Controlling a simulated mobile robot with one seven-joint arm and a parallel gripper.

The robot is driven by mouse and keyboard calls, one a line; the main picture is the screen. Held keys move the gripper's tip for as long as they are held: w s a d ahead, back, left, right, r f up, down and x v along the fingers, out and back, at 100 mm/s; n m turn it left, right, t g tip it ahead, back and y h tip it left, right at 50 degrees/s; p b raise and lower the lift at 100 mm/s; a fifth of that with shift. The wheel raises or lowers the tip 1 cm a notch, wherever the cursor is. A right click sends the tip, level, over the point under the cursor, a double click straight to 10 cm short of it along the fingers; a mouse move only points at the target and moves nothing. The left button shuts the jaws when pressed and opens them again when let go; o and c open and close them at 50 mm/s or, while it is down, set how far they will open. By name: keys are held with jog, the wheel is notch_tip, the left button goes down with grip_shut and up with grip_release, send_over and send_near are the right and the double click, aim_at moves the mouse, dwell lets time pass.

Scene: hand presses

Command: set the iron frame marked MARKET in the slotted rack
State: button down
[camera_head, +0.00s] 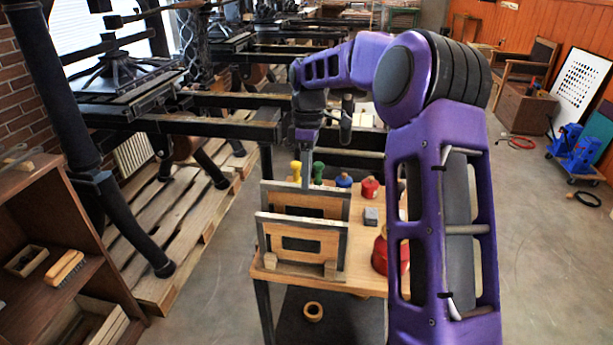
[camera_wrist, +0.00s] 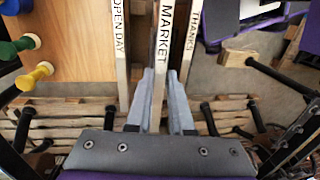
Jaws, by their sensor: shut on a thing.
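In the wrist view three iron frames stand edge-on, side by side. The frame marked MARKET (camera_wrist: 164,50) is in the middle, with OPEN DAY (camera_wrist: 121,50) on its left and THANKS (camera_wrist: 187,45) on its right. My gripper (camera_wrist: 160,85) has a finger on each side of MARKET's edge and is shut on it. In the head view my gripper (camera_head: 306,172) reaches down to the upright frames; their letters do not show there. Wooden blocks (camera_head: 330,268) at the near frame's foot look like part of the slotted rack; the slots are hidden.
Yellow (camera_head: 296,168) and green (camera_head: 319,172) stamp handles, a blue knob (camera_head: 343,180) and a red one (camera_head: 370,187) stand behind the frames on the wooden table (camera_head: 364,285). A grey block (camera_head: 371,216) and a red object (camera_head: 380,253) stand right of them.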

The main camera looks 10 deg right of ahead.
aim_at(307, 195)
jog(key=shift+s+r+t+b, duration=0.1)
jog(key=shift+r+t+b, duration=0.15)
jog(key=shift+b, duration=0.5)
jog(key=shift+f+b, duration=0.6)
jog(key=shift+f, duration=1.05)
dwell(0.8)
jog(key=shift+f, duration=0.35)
jog(key=shift+s+f+b, duration=0.1)
jog(key=shift+f+b, duration=0.25)
jog(key=shift+f, duration=0.75)
dwell(1.0)
jog(key=c, duration=0.6)
grip_release()
jog(key=shift+c, duration=0.2)
jog(key=shift+r, duration=0.15)
jog(key=shift+r+p, duration=2.1)
jog(key=shift+r, duration=0.05)
